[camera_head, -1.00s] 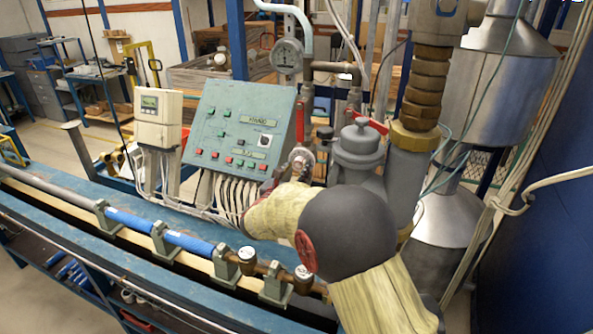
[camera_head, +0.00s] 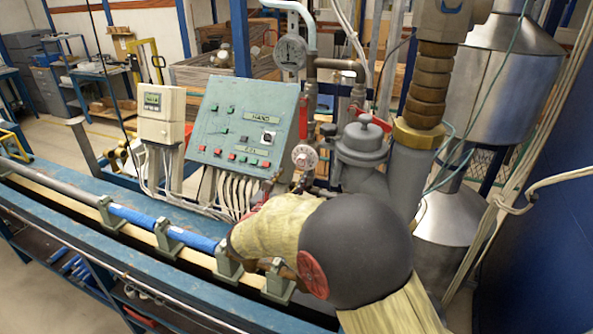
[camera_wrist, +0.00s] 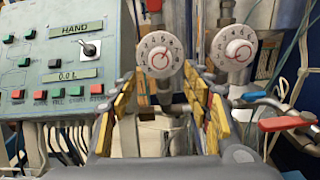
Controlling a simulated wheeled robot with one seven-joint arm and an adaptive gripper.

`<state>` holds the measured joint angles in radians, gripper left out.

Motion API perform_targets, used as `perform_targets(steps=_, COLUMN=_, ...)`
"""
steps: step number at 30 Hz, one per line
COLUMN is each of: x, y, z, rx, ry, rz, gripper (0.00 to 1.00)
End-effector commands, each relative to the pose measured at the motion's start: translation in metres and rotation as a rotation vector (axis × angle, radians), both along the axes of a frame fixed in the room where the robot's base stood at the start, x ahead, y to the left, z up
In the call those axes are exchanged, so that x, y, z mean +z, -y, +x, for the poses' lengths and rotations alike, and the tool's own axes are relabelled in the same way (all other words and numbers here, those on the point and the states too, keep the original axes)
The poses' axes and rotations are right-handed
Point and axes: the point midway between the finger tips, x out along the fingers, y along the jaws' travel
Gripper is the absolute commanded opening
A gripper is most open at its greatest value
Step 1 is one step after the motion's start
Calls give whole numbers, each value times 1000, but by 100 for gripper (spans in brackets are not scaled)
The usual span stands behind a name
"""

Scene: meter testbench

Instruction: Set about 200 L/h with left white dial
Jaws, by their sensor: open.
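The left white dial (camera_wrist: 160,55), with dark numerals and red markings, faces me in the wrist view. A second white dial (camera_wrist: 233,48) is to its right. One white dial (camera_head: 305,157) shows in the head view; which one is unclear. My gripper (camera_wrist: 163,98) is open and empty, its yellow-padded fingers spread below and to either side of the left dial, apart from it. In the head view my arm hides most of the gripper. The panel's small display (camera_wrist: 72,76) seems to read 0.0 L.
The sloped control panel (camera_head: 247,120) with buttons and a HAND label stands left of the dials. A red lever (camera_wrist: 287,122) and pipes are at the right in the wrist view. A blue pipe (camera_head: 190,240) in clamps runs along the bench in front.

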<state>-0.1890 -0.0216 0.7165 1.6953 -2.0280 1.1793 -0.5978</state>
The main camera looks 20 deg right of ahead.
Motion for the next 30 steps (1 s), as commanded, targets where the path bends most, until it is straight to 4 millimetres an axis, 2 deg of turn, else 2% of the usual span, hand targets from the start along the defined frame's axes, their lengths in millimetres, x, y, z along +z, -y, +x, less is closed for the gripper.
perform_targets(steps=1, x=0, y=-9, z=-7, rx=4, ry=-1, rz=1, gripper=49)
perform_targets(steps=4, x=1, y=-20, z=-18, rx=3, ry=1, rz=1, gripper=49)
perform_targets(steps=9, x=0, y=-31, z=-30, rx=2, ry=0, rz=0, gripper=49)
perform_targets(steps=30, x=0, y=-34, z=-33, rx=0, ry=0, rz=0, gripper=49)
